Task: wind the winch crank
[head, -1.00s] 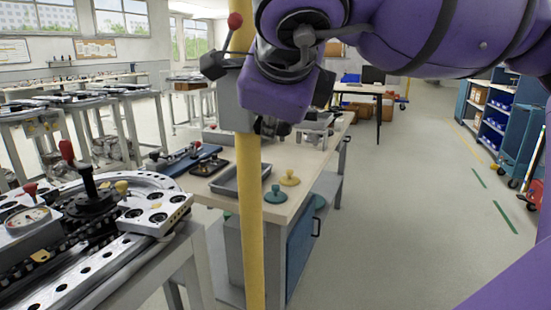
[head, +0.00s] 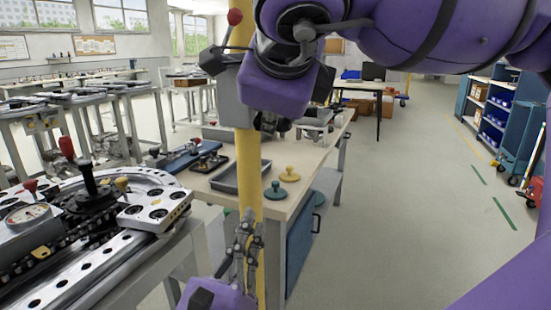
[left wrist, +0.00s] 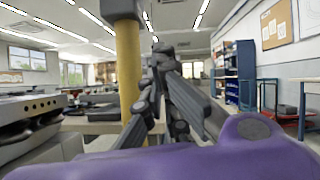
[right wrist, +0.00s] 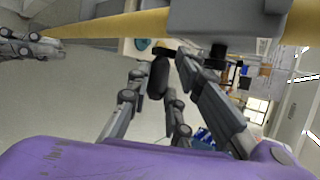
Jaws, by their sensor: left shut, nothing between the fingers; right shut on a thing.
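The winch is a grey box (head: 232,88) on a yellow post (head: 246,165). A lever with a red knob (head: 235,17) sticks up above the box. In the right wrist view a dark shaft leaves the grey box (right wrist: 225,18), and a dark crank handle (right wrist: 158,78) lies between the fingers of my right gripper (right wrist: 165,62), which is shut on it. In the head view my purple right wrist hides most of the crank. My left gripper (head: 246,218) points up beside the lower post, shut and empty. The left wrist view shows its closed fingers (left wrist: 162,50) just right of the post.
A workbench (head: 255,205) with a grey tray (head: 228,178) and teal and yellow knobbed discs (head: 289,174) stands behind the post. A metal ring track (head: 105,262) with a dial is at the left. The floor (head: 410,220) at the right is clear.

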